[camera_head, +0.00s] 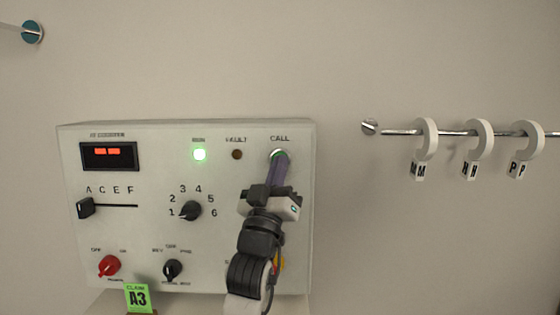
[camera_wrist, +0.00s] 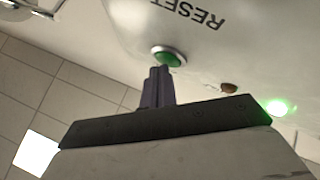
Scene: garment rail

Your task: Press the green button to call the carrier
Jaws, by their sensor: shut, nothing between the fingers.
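The green button (camera_head: 275,153) sits below the CALL label at the upper right of the control panel (camera_head: 140,228). Only a sliver of it shows past my fingers. In the wrist view the green button (camera_wrist: 168,60) has a silver ring and shows just beyond my fingertips. My gripper (camera_head: 279,162) is shut and empty, its purple fingers pointing at the button. In the wrist view the fingertips (camera_wrist: 159,74) overlap the button's lower edge; I cannot tell whether they touch it. An upside-down RESET label (camera_wrist: 187,14) is near the button.
The panel also has a lit green lamp (camera_head: 199,155), a dark fault lamp (camera_head: 237,155), black knobs and a red knob (camera_head: 109,266). A green A3 claim card (camera_head: 137,297) stands in front. A rail (camera_head: 396,132) with white hooks (camera_head: 428,139) is at right.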

